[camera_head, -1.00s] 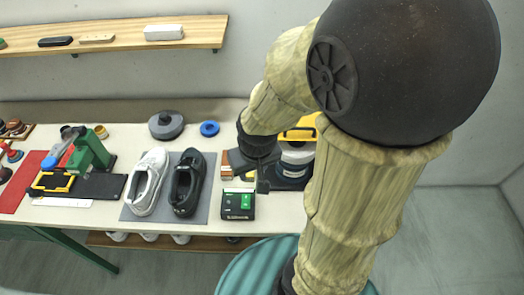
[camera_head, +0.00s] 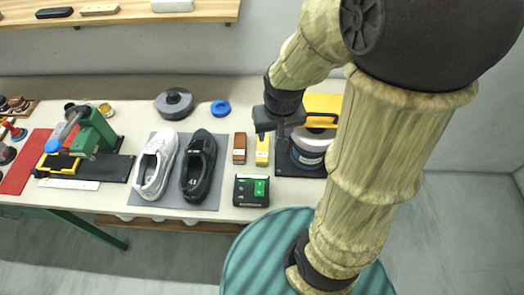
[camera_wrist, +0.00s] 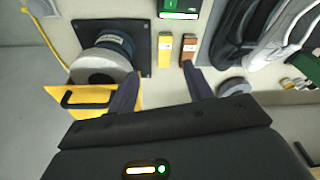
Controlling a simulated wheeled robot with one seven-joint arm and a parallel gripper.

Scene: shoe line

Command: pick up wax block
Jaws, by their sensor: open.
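Two small blocks lie side by side on the table: a brown one (camera_head: 239,148) and a yellow one (camera_head: 262,151). Either could be the wax block; I cannot tell which from the labels. In the wrist view, the yellow block (camera_wrist: 164,50) and the brown block (camera_wrist: 189,48) lie beyond my fingertips. My gripper (camera_wrist: 161,85) is open and empty, its fingers spread with the yellow block ahead of the gap. In the head view, my gripper (camera_head: 277,128) hangs above and behind the far end of the yellow block.
A yellow-topped machine (camera_head: 308,148) on a black base stands close to the right of the blocks. A green-and-black box (camera_head: 251,190) lies in front. The dark shoe (camera_head: 198,166) and white shoe (camera_head: 156,167) rest on a grey mat to the left. A blue ring (camera_head: 220,107) lies behind.

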